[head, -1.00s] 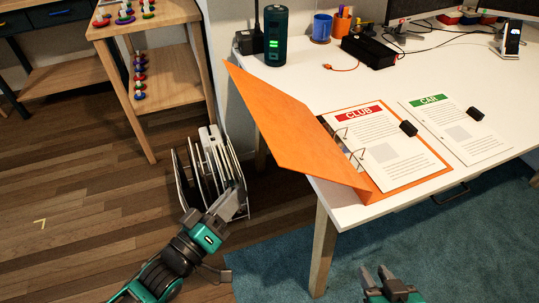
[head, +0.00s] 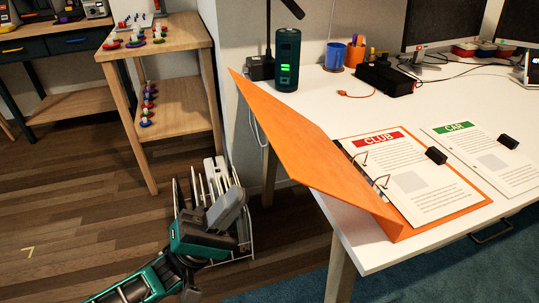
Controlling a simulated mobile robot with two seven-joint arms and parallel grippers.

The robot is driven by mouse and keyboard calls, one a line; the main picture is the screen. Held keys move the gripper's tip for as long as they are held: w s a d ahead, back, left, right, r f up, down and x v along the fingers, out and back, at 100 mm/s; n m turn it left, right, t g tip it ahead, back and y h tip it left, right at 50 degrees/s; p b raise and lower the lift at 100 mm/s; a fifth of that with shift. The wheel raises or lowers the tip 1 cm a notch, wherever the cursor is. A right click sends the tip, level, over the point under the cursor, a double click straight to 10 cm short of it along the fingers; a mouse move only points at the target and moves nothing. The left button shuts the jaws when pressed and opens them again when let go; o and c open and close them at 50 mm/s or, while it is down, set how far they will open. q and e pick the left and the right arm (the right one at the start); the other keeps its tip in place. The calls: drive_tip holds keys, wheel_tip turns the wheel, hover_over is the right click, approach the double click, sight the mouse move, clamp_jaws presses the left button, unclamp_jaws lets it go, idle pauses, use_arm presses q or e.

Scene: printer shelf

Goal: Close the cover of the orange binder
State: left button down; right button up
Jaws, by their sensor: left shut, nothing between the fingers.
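The orange binder (head: 312,150) lies open on the white desk near its left corner. Its cover is raised, leaning out to the left past the desk edge. Inside are metal rings and a white sheet (head: 408,178) with a red CLUB label, with a black clip at its right edge. My left gripper (head: 228,210) is below and left of the cover, apart from it, in front of a white rack on the floor. It is shut and empty. My right gripper is out of view.
A sheet with a green CAR label (head: 480,155) lies right of the binder. A dark cylinder with green lights (head: 286,60), a blue cup (head: 335,56) and a black box (head: 385,78) stand behind. The rack (head: 243,235) stands left of the desk.

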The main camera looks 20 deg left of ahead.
sight(284, 142)
use_arm(q)
drive_tip(key=x, duration=0.9)
drive_tip(key=shift+d, duration=0.1)
drive_tip(key=shift+r+p, duration=0.1)
drive_tip(key=shift+p, duration=0.2)
